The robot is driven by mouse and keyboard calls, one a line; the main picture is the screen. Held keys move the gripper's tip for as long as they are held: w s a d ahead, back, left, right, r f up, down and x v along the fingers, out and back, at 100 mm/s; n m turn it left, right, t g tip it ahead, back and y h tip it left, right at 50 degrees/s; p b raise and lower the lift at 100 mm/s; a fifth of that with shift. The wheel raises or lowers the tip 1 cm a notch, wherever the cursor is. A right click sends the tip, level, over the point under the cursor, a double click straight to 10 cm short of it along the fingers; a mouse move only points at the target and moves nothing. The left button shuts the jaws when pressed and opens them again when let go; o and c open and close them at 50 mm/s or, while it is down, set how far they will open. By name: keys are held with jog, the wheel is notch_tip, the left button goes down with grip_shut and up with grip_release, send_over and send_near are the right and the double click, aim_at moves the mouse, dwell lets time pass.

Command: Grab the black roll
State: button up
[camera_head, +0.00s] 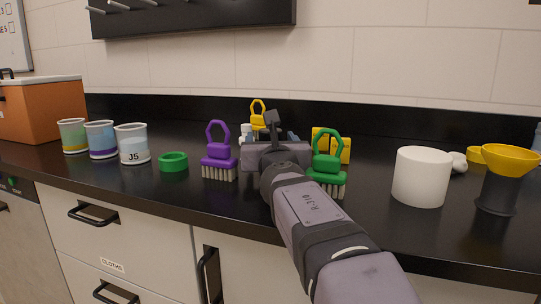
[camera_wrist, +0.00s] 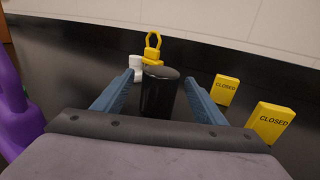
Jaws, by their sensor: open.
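The black roll (camera_wrist: 158,96) stands upright on the dark counter in the wrist view, between the two blue fingers of my gripper (camera_wrist: 163,80). The gripper is open, with a finger on each side of the roll. In the head view my gripper (camera_head: 270,138) is over the middle of the counter and my arm hides the roll.
A purple brush (camera_head: 219,155) stands left of my gripper and a green brush (camera_head: 327,165) right. A yellow brush (camera_wrist: 153,47) and a white object (camera_wrist: 135,65) are behind the roll. Yellow "CLOSED" blocks (camera_wrist: 225,90) stand to the right. A white cylinder (camera_head: 421,178) is farther right.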

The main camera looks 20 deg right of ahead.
aim_at(269, 135)
jog(key=shift+f, duration=0.15)
jog(key=shift+x, duration=2.55)
jog(key=c, duration=1.2)
notch_tip(269, 135, up, 10)
jog(key=p, duration=1)
